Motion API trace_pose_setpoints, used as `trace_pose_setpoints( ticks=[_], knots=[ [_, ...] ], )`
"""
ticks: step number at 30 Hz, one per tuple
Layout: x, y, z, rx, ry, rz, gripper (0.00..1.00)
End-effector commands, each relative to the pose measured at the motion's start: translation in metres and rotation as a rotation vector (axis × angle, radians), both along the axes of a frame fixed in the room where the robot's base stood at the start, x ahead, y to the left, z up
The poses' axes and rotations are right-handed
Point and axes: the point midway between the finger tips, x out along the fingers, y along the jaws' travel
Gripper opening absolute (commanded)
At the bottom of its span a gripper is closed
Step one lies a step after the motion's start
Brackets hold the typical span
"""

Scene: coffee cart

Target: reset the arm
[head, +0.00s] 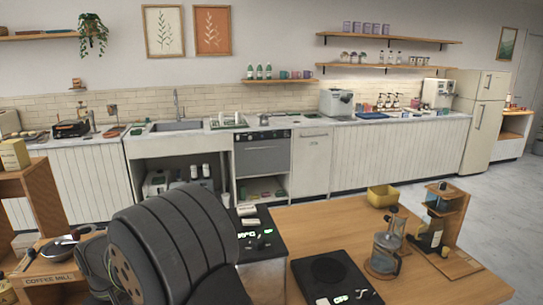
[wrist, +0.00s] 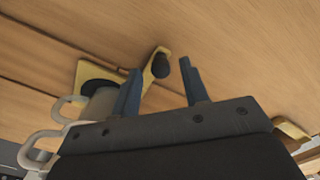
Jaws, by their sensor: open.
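My gripper (wrist: 161,67) shows in the wrist view with its two blue-grey fingers spread apart. I see nothing held between them. A dark rounded knob (wrist: 160,66) on a brass-coloured piece (wrist: 147,82) appears in line with the gap between the fingertips; I cannot tell how far off it is. Metal cups with handles (wrist: 100,104) show to the left of the fingers, partly hidden by my gripper's body. In the head view a large dark link of my arm fills the lower left, and the gripper itself is not visible there.
A black device with a green display (head: 257,236) stands beside my arm.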

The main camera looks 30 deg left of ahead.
Motion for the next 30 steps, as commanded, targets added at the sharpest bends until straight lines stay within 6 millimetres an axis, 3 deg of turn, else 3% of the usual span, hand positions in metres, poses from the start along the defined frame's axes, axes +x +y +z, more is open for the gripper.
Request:
trace_pose_setpoints(
  ticks=[4,30],
  knots=[
    [0.000,-0.001,-0.031,-0.005,0.001,0.000,0.41],
    [0.127,-0.127,-0.025,0.001,0.000,-0.005,0.41]
  ],
)
